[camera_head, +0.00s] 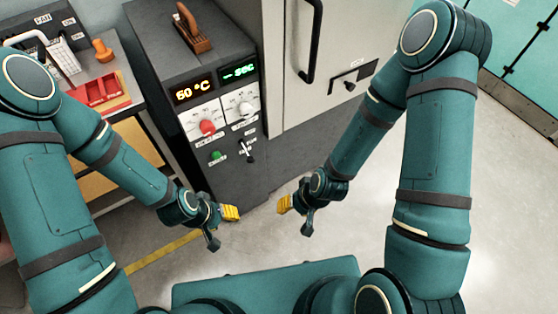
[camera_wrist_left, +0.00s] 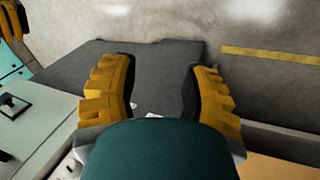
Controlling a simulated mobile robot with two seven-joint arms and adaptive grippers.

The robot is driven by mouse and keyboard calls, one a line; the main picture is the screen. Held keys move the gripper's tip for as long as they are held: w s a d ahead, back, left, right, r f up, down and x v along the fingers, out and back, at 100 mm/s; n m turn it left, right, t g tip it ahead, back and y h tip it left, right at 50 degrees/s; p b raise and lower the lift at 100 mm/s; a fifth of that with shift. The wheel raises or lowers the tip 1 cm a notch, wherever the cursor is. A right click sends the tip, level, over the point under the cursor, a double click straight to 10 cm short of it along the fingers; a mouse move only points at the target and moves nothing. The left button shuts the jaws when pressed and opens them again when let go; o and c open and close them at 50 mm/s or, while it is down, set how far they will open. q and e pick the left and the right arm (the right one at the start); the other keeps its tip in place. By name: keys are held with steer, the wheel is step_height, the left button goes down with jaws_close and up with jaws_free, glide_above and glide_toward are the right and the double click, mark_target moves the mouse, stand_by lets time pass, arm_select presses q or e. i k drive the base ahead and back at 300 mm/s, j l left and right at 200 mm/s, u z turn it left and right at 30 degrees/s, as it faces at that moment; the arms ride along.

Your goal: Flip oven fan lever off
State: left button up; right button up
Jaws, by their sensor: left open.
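The dark grey oven control cabinet (camera_head: 165,75) stands left of centre in the head view. Low on its front panel is a small black lever (camera_head: 246,149) with small labels, right of a green button (camera_head: 215,155). I take it for the fan lever, but its label is too small to read. My left gripper (camera_head: 230,213) is open and empty, below and in front of the lever, apart from it. Its spread yellow fingers (camera_wrist_left: 158,75) show in the left wrist view. My right gripper (camera_head: 285,204) hangs to the right, apart from the panel; its opening is unclear.
Above the lever are a red knob (camera_head: 207,127), a white knob (camera_head: 245,107) and lit displays (camera_head: 194,89). A pale oven door (camera_head: 330,35) with a black handle is on the right. A bench with red trays (camera_head: 100,90) is left. Floor in front is clear.

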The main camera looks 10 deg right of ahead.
mark_target(250, 159)
steer(key=i+l+u, duration=0.25)
steer(key=l+u, duration=0.25)
steer(key=l, duration=0.15)
steer(key=i+l+u, duration=0.1)
steer(key=l+u, duration=0.15)
steer(key=l, duration=0.15)
